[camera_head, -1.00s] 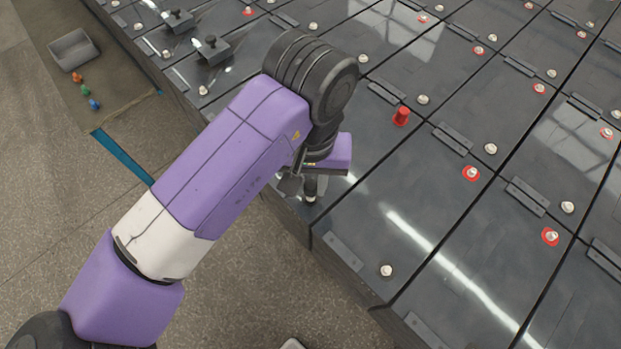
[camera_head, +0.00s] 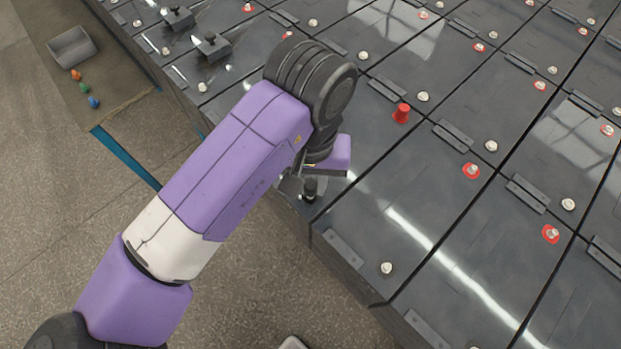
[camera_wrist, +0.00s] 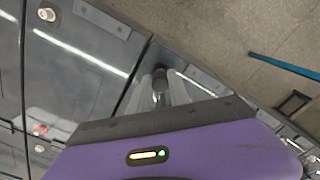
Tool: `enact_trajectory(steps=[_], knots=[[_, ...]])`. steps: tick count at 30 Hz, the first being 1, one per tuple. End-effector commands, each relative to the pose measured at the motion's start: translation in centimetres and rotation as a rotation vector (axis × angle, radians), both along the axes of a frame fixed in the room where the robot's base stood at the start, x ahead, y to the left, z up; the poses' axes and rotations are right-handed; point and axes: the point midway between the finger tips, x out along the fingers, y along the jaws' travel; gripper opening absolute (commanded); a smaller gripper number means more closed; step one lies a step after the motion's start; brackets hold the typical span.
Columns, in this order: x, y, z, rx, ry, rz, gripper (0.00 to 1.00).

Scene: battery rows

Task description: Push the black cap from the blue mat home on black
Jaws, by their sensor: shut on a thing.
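The black cap (camera_head: 310,187) stands upright at the near-left end of a dark battery block, below my wrist. My gripper (camera_head: 303,188) is shut on it. In the wrist view the cap (camera_wrist: 160,87) shows as a dark, round-ended piece between the two pale fingers. No white post shows under the cap now; whether it is fully seated cannot be told. A blue mat cannot be made out; only a blue strip (camera_head: 126,158) shows on the floor at left.
A red cap (camera_head: 401,114) stands on a block to the right. Bare posts (camera_head: 387,268), some with red rings (camera_head: 471,171), dot the blocks. Grey handles (camera_head: 211,47) rise at the back left. A grey bin (camera_head: 73,47) and small coloured pieces (camera_head: 84,88) lie at far left.

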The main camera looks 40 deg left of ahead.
Motion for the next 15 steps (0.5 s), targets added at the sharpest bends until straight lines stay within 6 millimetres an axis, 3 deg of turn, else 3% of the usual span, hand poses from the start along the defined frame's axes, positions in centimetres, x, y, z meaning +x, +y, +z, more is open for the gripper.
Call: enact_trajectory(steps=[15], knots=[[0.01, 0.01, -0.6, -0.001, -0.001, 0.0, 0.0]])
